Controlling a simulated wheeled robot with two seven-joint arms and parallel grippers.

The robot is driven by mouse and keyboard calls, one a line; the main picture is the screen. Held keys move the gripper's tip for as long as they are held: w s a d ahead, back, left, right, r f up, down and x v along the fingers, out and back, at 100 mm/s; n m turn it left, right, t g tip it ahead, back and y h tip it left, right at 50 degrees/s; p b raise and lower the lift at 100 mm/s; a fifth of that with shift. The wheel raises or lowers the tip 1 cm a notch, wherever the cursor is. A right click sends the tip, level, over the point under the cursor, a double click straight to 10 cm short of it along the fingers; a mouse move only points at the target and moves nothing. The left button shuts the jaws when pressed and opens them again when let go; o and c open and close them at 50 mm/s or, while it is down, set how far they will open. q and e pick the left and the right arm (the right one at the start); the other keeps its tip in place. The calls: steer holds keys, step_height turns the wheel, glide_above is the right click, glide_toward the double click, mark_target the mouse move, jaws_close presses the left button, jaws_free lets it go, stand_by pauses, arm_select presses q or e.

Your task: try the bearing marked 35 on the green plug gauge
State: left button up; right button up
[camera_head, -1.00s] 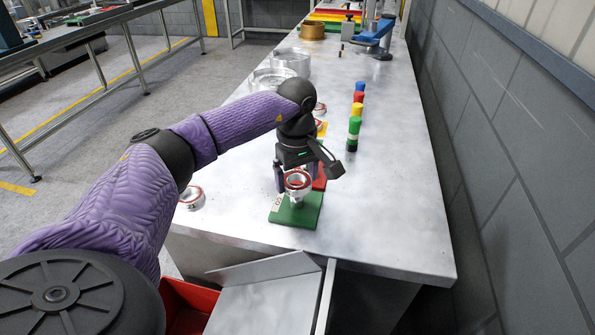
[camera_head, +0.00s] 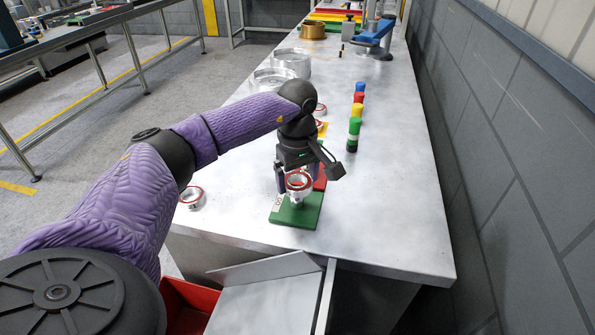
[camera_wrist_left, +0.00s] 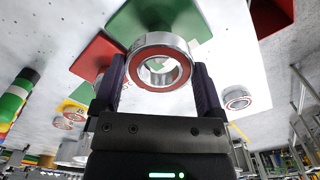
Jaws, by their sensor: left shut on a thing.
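A silver bearing with a red seal (camera_head: 298,182) is held level by my left gripper (camera_head: 298,178), whose fingers are shut on its sides. In the wrist view the bearing (camera_wrist_left: 148,75) sits between the two dark fingers (camera_wrist_left: 160,66); I cannot read its marking. The green plug gauge has a flat green base (camera_head: 309,216) on the bench and a silver plug (camera_head: 297,201) rising under the bearing. Its base also shows in the wrist view (camera_wrist_left: 192,14). I cannot tell whether the bearing is around the plug's top or just above it. My right gripper is out of view.
A red base (camera_head: 320,183) stands just behind the green one. Another bearing (camera_head: 191,198) lies near the bench's left edge. Coloured cylinders (camera_head: 353,134) stand in a row to the right. The bench's right front (camera_head: 390,235) is clear.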

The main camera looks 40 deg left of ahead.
arm_select(q)
steer(key=shift+f, duration=0.4)
stand_by(0.3)
steer(key=o, duration=1.2)
steer(key=shift+c, duration=0.2)
step_height(320, 180, up, 9)
steer(key=p, duration=0.7)
